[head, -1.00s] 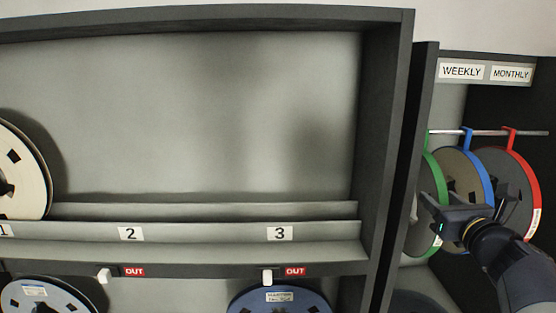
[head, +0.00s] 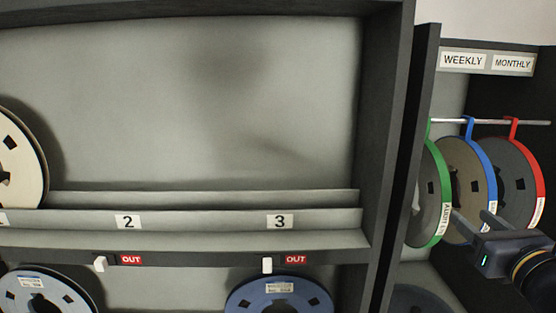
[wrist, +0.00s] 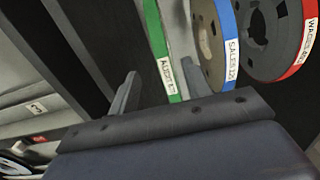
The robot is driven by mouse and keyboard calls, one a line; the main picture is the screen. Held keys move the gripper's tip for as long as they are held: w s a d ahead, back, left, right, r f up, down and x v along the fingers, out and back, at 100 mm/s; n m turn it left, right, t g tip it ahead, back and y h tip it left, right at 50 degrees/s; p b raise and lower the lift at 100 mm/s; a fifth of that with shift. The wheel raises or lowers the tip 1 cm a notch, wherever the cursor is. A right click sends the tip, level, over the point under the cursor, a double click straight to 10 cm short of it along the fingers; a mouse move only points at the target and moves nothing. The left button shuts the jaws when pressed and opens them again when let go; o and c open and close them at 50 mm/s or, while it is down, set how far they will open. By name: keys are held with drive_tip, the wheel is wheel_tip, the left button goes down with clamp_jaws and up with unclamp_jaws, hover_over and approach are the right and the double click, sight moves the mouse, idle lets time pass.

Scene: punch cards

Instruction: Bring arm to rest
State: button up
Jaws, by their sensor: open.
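My gripper (head: 470,214) is at the right of the head view, in front of the hanging reels. Its two fingers are apart with nothing between them. In the wrist view my gripper (wrist: 163,80) also shows spread fingers. A green-rimmed reel (head: 445,175), a blue-rimmed reel (head: 491,178) and a red-rimmed reel (head: 541,172) hang from a rod (head: 490,121). My gripper partly covers the lower part of the blue reel. Whether a finger touches a reel cannot be told.
A dark upright panel (head: 418,120) stands left of the hanging reels. Further left is a shelf unit (head: 388,130) with numbered slots. A pale reel (head: 20,165) leans at its left, and a blue reel (head: 245,300) sits below. Slots 2 and 3 are empty.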

sight(447, 188)
drive_tip(key=w+p, duration=0.1)
drive_tip(key=w, duration=1)
drive_tip(key=shift+a+r+p, duration=0.1)
drive_tip(key=shift+a+p, duration=0.1)
drive_tip(key=shift+p, duration=0.15)
drive_tip(key=shift+s+d+r+p, duration=0.1)
drive_tip(key=shift+r+p, duration=0.55)
drive_tip(key=s+p, duration=0.1)
drive_tip(key=s, duration=1.4)
drive_tip(key=shift+s+d+f+p, duration=0.15)
drive_tip(key=shift+s+d+p, duration=0.1)
drive_tip(key=shift+p, duration=0.1)
